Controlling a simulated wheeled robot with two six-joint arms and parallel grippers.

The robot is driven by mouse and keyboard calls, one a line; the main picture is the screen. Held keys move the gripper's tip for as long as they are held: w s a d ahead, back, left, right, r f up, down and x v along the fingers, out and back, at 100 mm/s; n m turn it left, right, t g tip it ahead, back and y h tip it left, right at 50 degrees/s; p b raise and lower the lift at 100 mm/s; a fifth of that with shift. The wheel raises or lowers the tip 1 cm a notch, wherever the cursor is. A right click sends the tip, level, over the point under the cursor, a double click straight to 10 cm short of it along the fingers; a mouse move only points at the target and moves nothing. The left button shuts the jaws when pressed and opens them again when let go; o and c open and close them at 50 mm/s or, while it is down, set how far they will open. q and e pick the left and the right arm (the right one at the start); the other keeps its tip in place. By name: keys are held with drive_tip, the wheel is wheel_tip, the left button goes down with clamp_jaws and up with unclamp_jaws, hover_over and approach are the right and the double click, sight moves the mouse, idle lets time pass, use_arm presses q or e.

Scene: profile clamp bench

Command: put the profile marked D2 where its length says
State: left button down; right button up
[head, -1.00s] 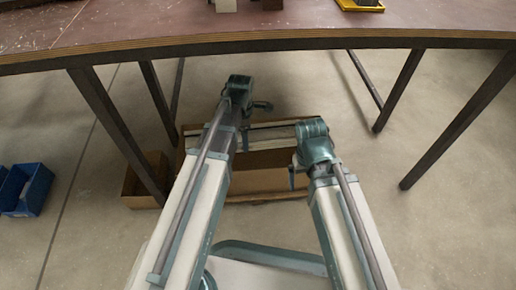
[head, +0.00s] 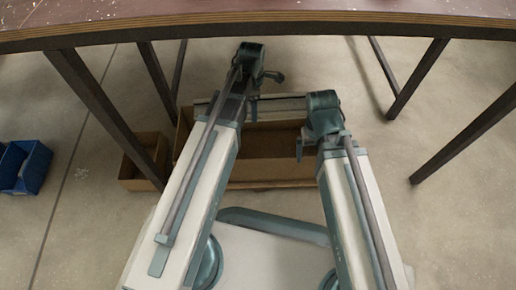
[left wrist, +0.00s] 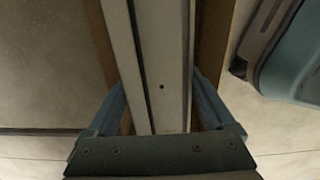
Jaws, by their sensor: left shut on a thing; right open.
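A long pale profile (head: 280,104) lies crosswise between my arms in the head view, above a long cardboard box. No D2 mark is readable. My left gripper (left wrist: 158,92) is shut on the profile, one finger on each side; in the head view its fingers are mostly hidden by my arm. My right gripper (head: 300,148) is open, by the right end of the profile and above the box; whether it touches the profile cannot be told.
The long cardboard box (head: 270,172) stands on the floor under the bench, with a smaller box (head: 143,178) to its left. The bench edge (head: 300,18) crosses the top, with dark legs (head: 95,100) below. Blue bins (head: 33,166) stand at far left.

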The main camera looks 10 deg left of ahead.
use_arm(q)
wheel_tip(320, 180, down, 4)
drive_tip(key=b, duration=0.3)
drive_tip(key=shift+f, duration=0.15)
unclamp_jaws()
wheel_tip(320, 180, up, 14)
drive_tip(key=p, duration=1.3)
drive_tip(key=shift+f, duration=0.15)
wheel_tip(320, 180, down, 13)
drive_tip(key=b, duration=1.3)
drive_tip(key=shift+f, duration=0.15)
